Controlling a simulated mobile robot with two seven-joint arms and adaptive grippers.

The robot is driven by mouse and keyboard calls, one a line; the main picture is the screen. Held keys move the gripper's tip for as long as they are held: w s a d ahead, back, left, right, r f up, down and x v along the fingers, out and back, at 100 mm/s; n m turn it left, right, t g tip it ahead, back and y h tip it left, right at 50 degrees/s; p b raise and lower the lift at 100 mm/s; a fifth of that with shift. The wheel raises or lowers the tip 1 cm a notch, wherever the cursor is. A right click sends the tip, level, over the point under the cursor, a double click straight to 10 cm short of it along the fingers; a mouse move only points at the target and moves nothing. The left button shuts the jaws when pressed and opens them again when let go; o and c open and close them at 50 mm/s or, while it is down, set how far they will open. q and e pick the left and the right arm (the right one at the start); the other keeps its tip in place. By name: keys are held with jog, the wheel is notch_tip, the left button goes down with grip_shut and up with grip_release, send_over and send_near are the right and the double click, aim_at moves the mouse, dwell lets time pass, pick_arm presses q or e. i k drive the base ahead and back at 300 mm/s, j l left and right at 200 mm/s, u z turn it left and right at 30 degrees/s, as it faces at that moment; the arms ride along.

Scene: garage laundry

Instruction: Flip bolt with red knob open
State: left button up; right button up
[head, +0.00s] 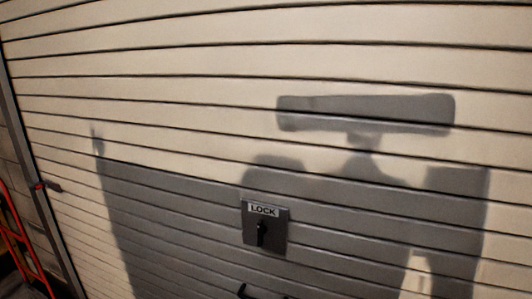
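A small dark bolt (52,187) with a red spot, likely its knob (39,186), sits at the far left, where the slatted door meets its metal side rail. It is small and dim, so I cannot tell its exact position. Neither of my grippers is in view. Only my shadow falls across the door.
A cream slatted garage door (180,60) fills most of the view. A grey plate marked LOCK (279,232) with a black turn handle (262,232) is at its lower middle. A red tubular frame (24,240) stands at the lower left.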

aim_at(42, 185)
jog(key=u, duration=1.6)
jog(key=i+j, duration=0.15)
jog(key=i, duration=0.45)
jog(key=i+j, duration=0.1)
jog(key=i, duration=0.55)
jog(key=i+j, duration=0.15)
jog(key=i, duration=0.45)
jog(key=i+j, duration=1)
jog(key=j, duration=0.2)
jog(key=i+j, duration=0.15)
jog(key=j, duration=0.2)
jog(key=i+j, duration=0.2)
jog(key=j, duration=0.15)
jog(key=k+u, duration=0.05)
